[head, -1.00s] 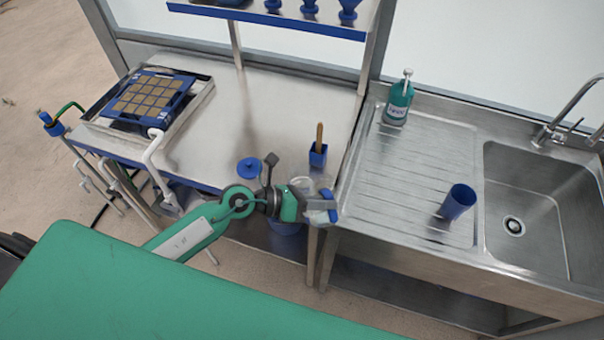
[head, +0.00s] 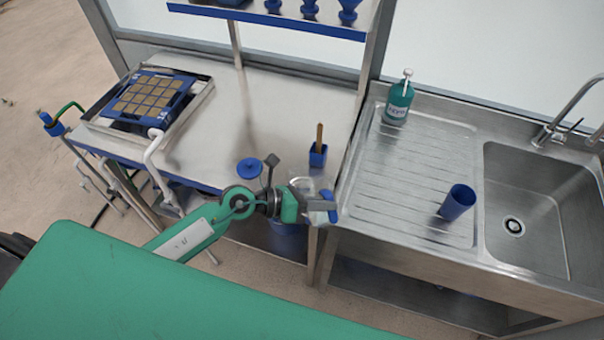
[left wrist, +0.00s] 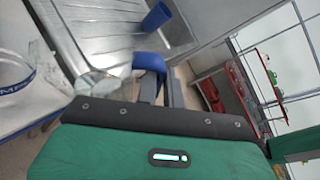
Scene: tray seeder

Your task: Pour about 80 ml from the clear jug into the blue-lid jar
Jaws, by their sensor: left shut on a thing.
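The clear jug (left wrist: 100,82) has a blue handle (left wrist: 150,62) that sits between the fingers of my left gripper (head: 318,206). The gripper is shut on the handle, at the table's front right corner. The jug's clear body is mostly hidden in the head view, so its tilt and water level cannot be told. A round blue lid (head: 249,168) lies on the table left of the gripper. My right gripper is out of view.
A blue holder (head: 318,155) with a wooden-handled tool stands behind the gripper. A seed tray (head: 155,95) is at the table's far left. To the right are a green bottle (head: 397,103), a blue cup (head: 457,202) and the sink (head: 540,190). The middle of the table is clear.

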